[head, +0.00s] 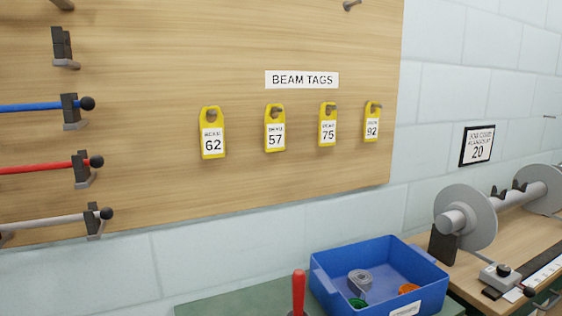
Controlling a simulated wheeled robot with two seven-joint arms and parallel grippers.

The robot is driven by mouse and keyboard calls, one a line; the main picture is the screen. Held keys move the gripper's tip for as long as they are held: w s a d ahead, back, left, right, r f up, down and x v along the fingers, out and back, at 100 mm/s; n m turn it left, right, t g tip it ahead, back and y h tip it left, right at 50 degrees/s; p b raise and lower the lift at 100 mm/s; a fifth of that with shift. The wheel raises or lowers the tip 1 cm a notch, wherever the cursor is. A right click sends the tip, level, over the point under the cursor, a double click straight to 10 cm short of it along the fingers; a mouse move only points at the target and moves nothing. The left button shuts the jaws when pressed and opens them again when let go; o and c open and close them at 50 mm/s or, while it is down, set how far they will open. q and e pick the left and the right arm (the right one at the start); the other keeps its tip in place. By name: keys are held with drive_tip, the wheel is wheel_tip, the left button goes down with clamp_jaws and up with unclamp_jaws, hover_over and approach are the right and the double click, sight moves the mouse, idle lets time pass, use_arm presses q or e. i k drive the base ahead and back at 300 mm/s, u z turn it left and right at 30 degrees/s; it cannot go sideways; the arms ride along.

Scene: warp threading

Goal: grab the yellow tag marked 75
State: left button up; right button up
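The yellow tag marked 75 (327,125) hangs from a peg on the wooden board, third from the left in a row under the "BEAM TAGS" label (302,79). It has a white face with black print. The yellow tags marked 62 (212,133) and 57 (274,129) hang to its left. The yellow tag marked 92 (372,122) hangs to its right. The tags hang apart from each other. Neither of my grippers shows in the head view.
A blue bin (330,284) with a grey coil and small green and orange items stands below the board. A red upright handle (299,292) is at its left. Blue, red and grey rods sit on brackets at the left. A grey beam (468,218) lies on the right bench.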

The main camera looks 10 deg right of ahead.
sight(328, 125)
drive_tip(key=u, duration=3.75)
drive_tip(key=k, duration=2.25)
drive_tip(key=z, duration=0.3)
